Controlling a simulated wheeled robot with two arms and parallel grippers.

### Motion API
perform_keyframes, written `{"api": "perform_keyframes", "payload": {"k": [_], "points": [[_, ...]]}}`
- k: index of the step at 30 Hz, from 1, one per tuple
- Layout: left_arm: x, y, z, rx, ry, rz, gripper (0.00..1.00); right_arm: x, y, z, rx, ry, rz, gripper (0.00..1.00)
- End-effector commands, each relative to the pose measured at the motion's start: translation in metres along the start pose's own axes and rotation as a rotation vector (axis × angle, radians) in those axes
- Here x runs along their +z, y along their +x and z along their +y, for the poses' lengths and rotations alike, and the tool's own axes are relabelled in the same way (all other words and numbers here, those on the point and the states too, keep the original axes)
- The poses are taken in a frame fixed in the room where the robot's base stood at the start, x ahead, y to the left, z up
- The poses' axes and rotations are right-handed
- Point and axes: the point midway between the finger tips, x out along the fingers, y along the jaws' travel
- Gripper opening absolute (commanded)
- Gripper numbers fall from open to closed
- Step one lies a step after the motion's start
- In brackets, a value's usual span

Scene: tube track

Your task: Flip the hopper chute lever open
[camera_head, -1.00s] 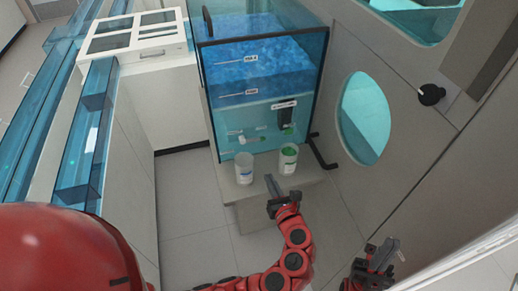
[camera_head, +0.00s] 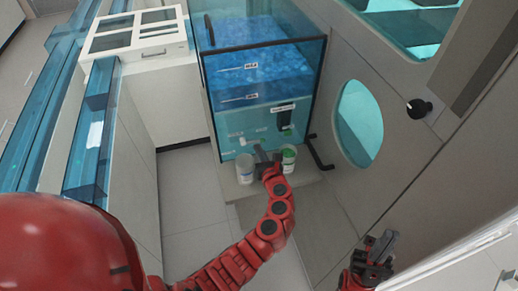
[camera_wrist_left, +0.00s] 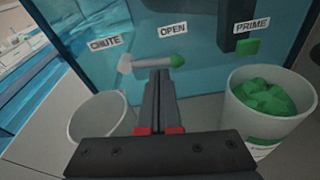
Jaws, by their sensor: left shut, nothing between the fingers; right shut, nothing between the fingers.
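The chute lever (camera_wrist_left: 150,63) is a short grey bar with a green tip, on the front of the blue clear hopper (camera_head: 225,125). It lies nearly level, its green end to the right below the OPEN label (camera_wrist_left: 172,29). The CHUTE label (camera_wrist_left: 105,42) is above its pivot end. My left gripper (camera_head: 264,157) is shut and empty; in the left wrist view its fingertips (camera_wrist_left: 160,74) appear just below the lever. I cannot tell whether they touch it. My right gripper (camera_head: 378,245) is shut and empty, low at right, away from the hopper.
A white cup (camera_head: 245,170) stands left of my left gripper, and a cup with green pieces (camera_head: 289,160) stands right of it, both on a pale ledge (camera_head: 240,191). A dark block with a green end (camera_wrist_left: 243,45) hangs near the PRIME label. A black bent handle (camera_head: 318,155) is right of the hopper.

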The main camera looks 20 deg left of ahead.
Motion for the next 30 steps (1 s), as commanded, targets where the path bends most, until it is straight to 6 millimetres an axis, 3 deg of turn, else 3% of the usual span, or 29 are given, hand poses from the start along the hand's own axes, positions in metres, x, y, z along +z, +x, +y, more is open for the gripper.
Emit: {"api": "perform_keyframes", "payload": {"k": [7, 13, 30], "points": [[0.002, 0.000, 0.000, -0.001, -0.007, -0.001, 0.00, 0.000, 0.002, 0.000, 0.000, 0.000, 0.000, 0.00], [0.014, 0.004, 0.001, -0.028, -0.135, -0.005, 0.00, -0.002, 0.011, 0.001, 0.000, 0.000, 0.000, 0.00], [0.005, 0.006, 0.006, -0.030, -0.164, 0.000, 0.00, -0.001, 0.009, 0.000, 0.000, 0.000, 0.000, 0.00]]}}
